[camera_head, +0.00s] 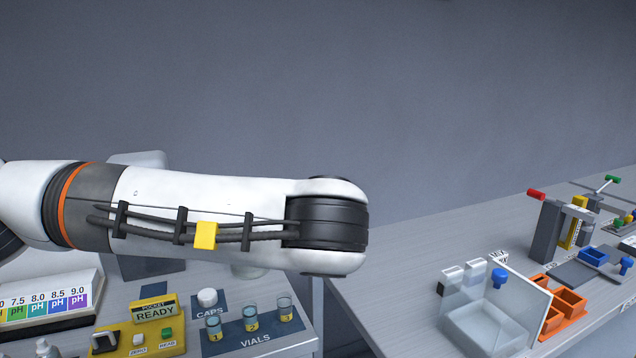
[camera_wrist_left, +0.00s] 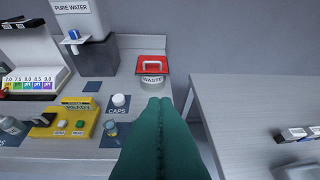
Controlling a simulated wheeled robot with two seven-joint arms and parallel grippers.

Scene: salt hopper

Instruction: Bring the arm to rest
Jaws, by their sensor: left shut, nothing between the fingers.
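My left arm (camera_head: 215,205) comes in from the left of the head view and lies stretched across the picture, in front of the left bench. Its gripper is outside the head view. In the left wrist view my left gripper (camera_wrist_left: 160,104) shows as two green fingers pressed together with nothing between them. The fingertips appear just below the round waste container (camera_wrist_left: 153,80) with its red lid, and no contact shows. My right gripper is in neither view.
The left bench holds a yellow pocket meter (camera_head: 150,325), a white cap (camera_head: 207,297), several vials (camera_head: 251,318), a pH chart (camera_head: 45,303) and a pure water tank (camera_wrist_left: 82,20). A gap separates it from the right bench (camera_head: 400,260), which holds a clear box (camera_head: 490,320) and orange trays (camera_head: 566,303).

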